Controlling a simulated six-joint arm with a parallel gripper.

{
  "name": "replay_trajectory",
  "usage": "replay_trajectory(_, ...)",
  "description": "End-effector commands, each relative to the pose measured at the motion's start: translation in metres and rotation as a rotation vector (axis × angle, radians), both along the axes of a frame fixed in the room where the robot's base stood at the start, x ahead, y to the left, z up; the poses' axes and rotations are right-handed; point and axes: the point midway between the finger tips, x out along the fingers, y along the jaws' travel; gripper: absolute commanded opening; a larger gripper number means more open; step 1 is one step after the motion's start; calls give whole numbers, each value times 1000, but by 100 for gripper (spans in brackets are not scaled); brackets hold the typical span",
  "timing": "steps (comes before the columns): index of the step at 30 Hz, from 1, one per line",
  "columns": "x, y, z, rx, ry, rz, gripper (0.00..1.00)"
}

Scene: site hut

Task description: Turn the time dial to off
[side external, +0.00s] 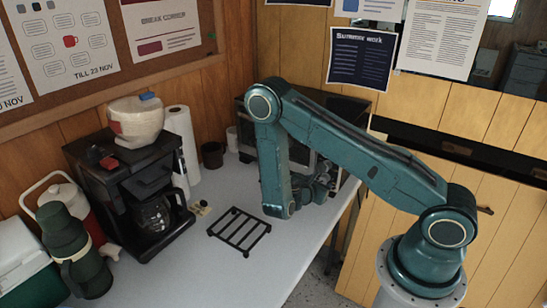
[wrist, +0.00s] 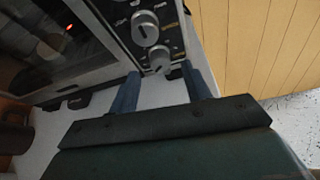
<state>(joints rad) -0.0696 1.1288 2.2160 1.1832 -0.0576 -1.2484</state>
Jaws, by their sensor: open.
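The oven (side external: 245,128) stands at the back of the counter, partly hidden by my arm. In the wrist view, its control panel shows two grey round dials, an upper dial (wrist: 145,28) and a lower dial (wrist: 160,60). The markings are too small to read, so I cannot tell which is the time dial or its setting. My gripper (wrist: 160,72) is open, one finger on each side of the lower dial; contact is not clear. In the side view, my gripper (side external: 320,186) is low in front of the oven and the dials are hidden.
The oven's glass door (wrist: 45,45) is left of the panel, with a red glow behind it. A black rack (side external: 240,231) lies on the white counter (side external: 195,275). A coffee maker (side external: 130,190), paper roll (side external: 183,140) and green flask (side external: 75,250) stand left. Wood panelling is right.

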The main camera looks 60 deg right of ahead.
Motion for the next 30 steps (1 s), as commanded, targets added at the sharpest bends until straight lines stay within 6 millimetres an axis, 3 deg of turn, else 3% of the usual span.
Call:
replay_trajectory(9,1,-29,-12,1,-1,-1,48)
replay_trajectory(23,2,-35,-15,1,0,1,48)
replay_trajectory(30,2,-35,-15,1,0,1,3)
